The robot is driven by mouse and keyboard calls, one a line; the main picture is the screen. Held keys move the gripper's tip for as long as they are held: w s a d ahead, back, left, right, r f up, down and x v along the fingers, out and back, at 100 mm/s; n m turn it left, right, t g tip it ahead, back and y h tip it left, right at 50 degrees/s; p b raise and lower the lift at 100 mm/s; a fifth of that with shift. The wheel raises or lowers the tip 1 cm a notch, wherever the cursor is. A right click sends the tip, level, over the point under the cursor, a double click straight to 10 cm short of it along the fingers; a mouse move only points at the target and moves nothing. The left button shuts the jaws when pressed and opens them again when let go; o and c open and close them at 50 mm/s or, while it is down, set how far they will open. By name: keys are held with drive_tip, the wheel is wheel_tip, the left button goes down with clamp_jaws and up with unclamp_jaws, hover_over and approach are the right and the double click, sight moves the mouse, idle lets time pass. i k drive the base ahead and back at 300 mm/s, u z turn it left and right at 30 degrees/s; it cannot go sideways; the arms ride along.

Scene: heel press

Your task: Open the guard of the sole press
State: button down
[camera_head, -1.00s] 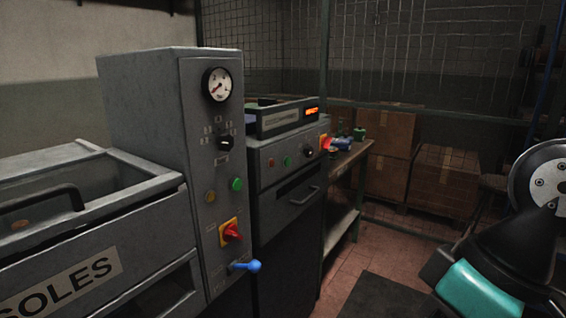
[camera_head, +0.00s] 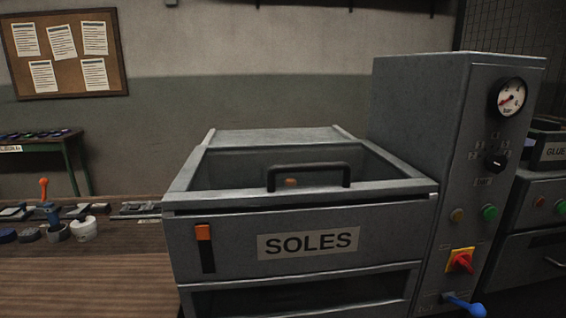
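The sole press (camera_head: 385,232) is a grey metal machine labelled SOLES, in the middle of the head view. Its guard (camera_head: 182,180) is a grey frame around a see-through or open middle, and it looks down over the top of the press. A black bar handle (camera_head: 308,168) stands at the guard's front edge. A small brownish thing (camera_head: 291,182) shows behind the handle; I cannot tell what it is. An orange and black latch or switch (camera_head: 204,247) sits on the front, left of the label. My gripper is not in view.
The control column (camera_head: 420,130) at right carries a gauge (camera_head: 510,97), a dial, buttons, a red and yellow switch (camera_head: 460,262) and a blue-knobbed lever (camera_head: 464,306). A wooden bench (camera_head: 90,283) with tools is at left. A glue machine (camera_head: 545,205) stands at far right.

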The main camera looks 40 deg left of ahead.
sight(179, 196)
drive_tip(key=u, duration=1.5)
drive_tip(key=k, duration=0.6)
drive_tip(key=z, duration=0.4)
drive_tip(key=i, duration=1.45)
drive_tip(key=u, duration=0.65)
